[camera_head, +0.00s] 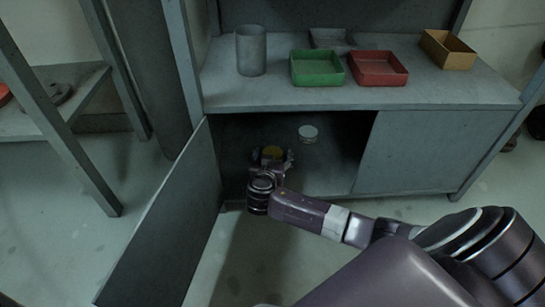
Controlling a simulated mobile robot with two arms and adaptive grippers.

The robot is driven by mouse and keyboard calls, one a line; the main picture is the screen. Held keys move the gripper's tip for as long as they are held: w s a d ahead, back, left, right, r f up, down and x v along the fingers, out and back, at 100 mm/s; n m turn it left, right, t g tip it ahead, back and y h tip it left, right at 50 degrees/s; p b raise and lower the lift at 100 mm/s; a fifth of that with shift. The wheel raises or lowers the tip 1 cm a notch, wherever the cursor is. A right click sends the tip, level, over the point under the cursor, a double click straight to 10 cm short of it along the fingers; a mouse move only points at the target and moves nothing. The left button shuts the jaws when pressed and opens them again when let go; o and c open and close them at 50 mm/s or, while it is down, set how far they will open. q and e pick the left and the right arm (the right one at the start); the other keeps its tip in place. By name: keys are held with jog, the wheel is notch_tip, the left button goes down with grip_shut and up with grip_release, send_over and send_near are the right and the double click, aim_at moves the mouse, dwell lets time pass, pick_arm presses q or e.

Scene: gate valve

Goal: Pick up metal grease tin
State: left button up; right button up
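A round tin with a pale lid (308,131) stands inside the cabinet under the bench. A yellow round-topped thing (272,151) is further left in the cabinet, between or just beyond the fingers of my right gripper. I cannot tell which of the two is the metal grease tin. My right gripper (272,155) reaches into the cabinet opening with its fingers spread apart. The pale-lidded tin is to its right and apart from it. Whether the fingers touch the yellow thing cannot be seen. My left gripper is out of view.
The cabinet door (165,225) stands open at the left; a closed panel (432,150) covers the right side. On the bench top (440,90) are a grey cylinder (251,52), a green tray (317,80), a red tray (378,82) and a yellow box (450,62).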

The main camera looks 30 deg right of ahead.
jog(key=c, duration=1)
jog(key=shift+c, duration=1.1)
jog(key=shift+r, duration=0.15)
